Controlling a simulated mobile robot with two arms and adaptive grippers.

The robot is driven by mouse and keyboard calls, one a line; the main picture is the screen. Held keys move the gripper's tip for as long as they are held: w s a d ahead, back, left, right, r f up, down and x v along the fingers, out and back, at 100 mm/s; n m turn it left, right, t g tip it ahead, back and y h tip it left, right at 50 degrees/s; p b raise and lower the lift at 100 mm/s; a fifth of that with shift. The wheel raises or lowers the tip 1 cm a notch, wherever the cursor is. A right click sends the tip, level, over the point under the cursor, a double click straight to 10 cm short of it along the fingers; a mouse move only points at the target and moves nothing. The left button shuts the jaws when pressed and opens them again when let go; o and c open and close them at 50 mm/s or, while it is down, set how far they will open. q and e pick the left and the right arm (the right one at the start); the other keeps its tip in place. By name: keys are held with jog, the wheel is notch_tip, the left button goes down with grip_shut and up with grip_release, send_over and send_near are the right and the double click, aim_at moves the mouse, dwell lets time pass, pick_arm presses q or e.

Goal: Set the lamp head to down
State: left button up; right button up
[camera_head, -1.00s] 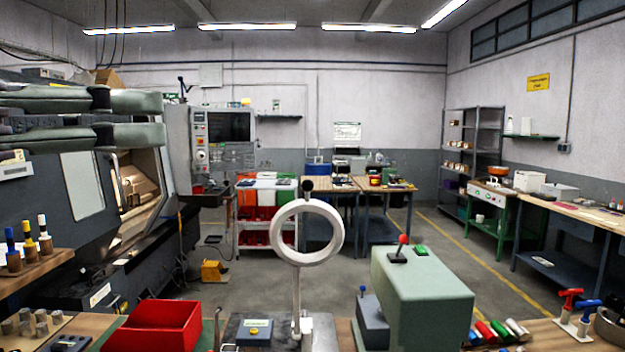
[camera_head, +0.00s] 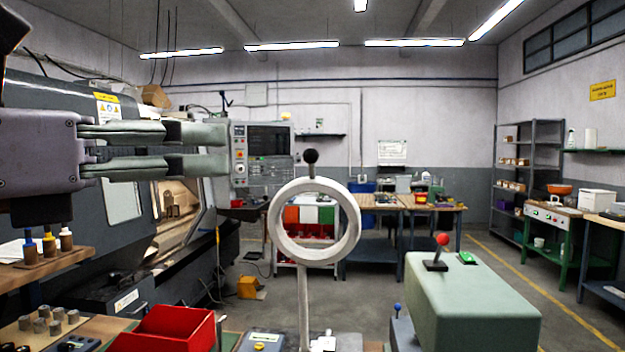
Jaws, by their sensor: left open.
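The lamp head is a white ring (camera_head: 275,224) on a thin upright arm (camera_head: 304,300), with a black ball knob (camera_head: 311,157) on a short stem at its top. The ring faces me and stands upright above the bench. My left gripper (camera_head: 228,150) comes in from the left, its two grey-green fingers level and parallel with a gap between them. It is open and empty, left of the knob and at about its height in the picture, not touching it. My right gripper does not show.
A green machine housing (camera_head: 470,300) with a red-knobbed lever (camera_head: 441,240) stands right of the lamp. The space between gripper and knob looks clear.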

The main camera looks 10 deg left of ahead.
aim_at(304, 155)
pick_arm(q)
jog(key=p+x, duration=0.2)
jog(key=x, duration=0.3)
jog(key=p+x, duration=0.2)
jog(key=x, duration=0.4)
jog(key=p+x, duration=0.2)
jog(key=x, duration=0.3)
jog(key=shift+w+d+f, duration=0.1)
jog(key=shift+w+f, duration=0.05)
jog(key=shift+f, duration=0.1)
jog(key=shift+w+d+f, duration=0.1)
jog(key=shift+w+d, duration=0.15)
jog(key=shift+w, duration=0.2)
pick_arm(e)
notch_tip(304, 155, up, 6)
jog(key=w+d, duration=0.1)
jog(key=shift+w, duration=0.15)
pick_arm(q)
jog(key=shift+c, duration=0.5)
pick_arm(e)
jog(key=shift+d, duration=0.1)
pick_arm(q)
grip_shut()
